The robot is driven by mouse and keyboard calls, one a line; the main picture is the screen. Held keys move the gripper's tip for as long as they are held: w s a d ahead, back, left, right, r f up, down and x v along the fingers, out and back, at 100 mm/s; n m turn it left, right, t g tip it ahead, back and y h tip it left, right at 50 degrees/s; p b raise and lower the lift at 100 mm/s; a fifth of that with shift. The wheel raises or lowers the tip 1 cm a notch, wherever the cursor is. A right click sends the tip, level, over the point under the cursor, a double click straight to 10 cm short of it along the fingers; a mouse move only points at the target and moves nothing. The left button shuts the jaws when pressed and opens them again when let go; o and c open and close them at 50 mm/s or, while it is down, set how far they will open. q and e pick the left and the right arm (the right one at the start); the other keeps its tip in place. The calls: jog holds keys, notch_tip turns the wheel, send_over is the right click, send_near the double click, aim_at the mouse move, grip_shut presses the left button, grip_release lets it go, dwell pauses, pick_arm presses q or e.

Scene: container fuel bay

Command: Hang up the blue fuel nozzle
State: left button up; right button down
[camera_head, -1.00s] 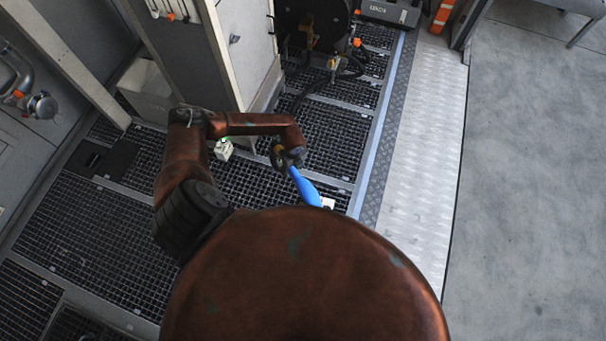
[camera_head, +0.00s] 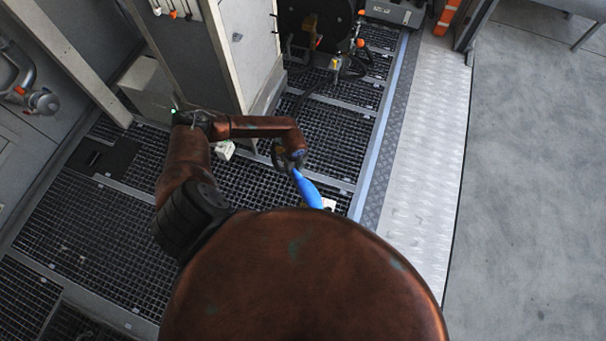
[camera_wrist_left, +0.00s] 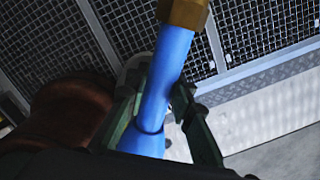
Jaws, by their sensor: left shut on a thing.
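The blue fuel nozzle (camera_head: 308,189) shows beside the front of my own body in the head view, angled down to the right. My left gripper (camera_head: 292,163) is at its upper end. In the left wrist view the blue nozzle (camera_wrist_left: 165,85) runs between the fingers of my left gripper (camera_wrist_left: 160,112), which are shut on it. A brass-coloured collar (camera_wrist_left: 183,12) sits at its far end. The lower end of the nozzle is hidden behind my body in the head view. My right gripper is not in view.
A grey cabinet (camera_head: 230,50) stands behind my left arm. A black hose reel (camera_head: 318,20) with hoses is at the top. An orange-striped post (camera_head: 447,14) stands at the upper right. Grating floor (camera_head: 90,235) lies left; open concrete (camera_head: 530,170) lies right.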

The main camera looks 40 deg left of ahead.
pick_arm(q)
grip_shut()
jog(key=shift+r, duration=0.1)
notch_tip(320, 180, up, 5)
jog(key=p, duration=0.4)
jog(key=shift+p, duration=0.4)
notch_tip(320, 180, up, 6)
jog(key=p, duration=0.5)
jog(key=shift+r+p, duration=0.2)
jog(key=shift+p, duration=0.1)
